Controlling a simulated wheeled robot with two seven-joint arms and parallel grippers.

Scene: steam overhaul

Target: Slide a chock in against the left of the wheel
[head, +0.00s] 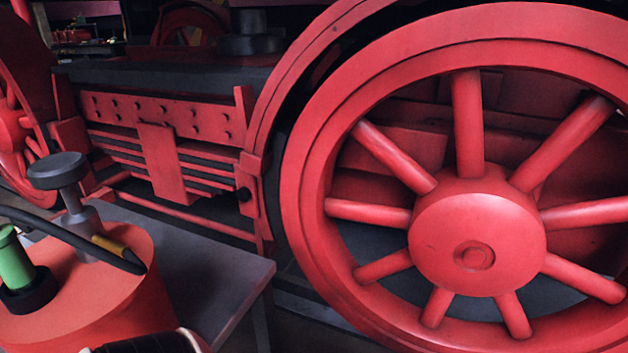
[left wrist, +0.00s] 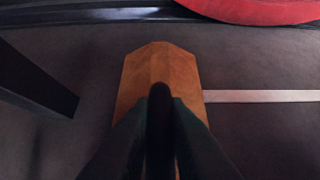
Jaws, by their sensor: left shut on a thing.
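The big red spoked wheel (head: 475,245) fills the right of the head view. A red curved edge, seemingly the wheel's rim (left wrist: 258,9), shows at the top right of the left wrist view. The orange-brown wooden chock (left wrist: 180,70) is in the middle of that view, above or on the dark floor; which I cannot tell. My left gripper (left wrist: 160,108) is shut on the chock, its dark fingers around a dark upright part on it. The chock appears apart from the red edge. The head view shows neither the chock nor the left gripper. My right gripper is not in view.
A grey bench top (head: 225,285) is at the lower left, bearing an orange drum-like piece (head: 110,290) with a green cylinder (head: 15,262). In the left wrist view, a dark beam (left wrist: 35,82) stands left and a pale strip (left wrist: 262,96) lies right.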

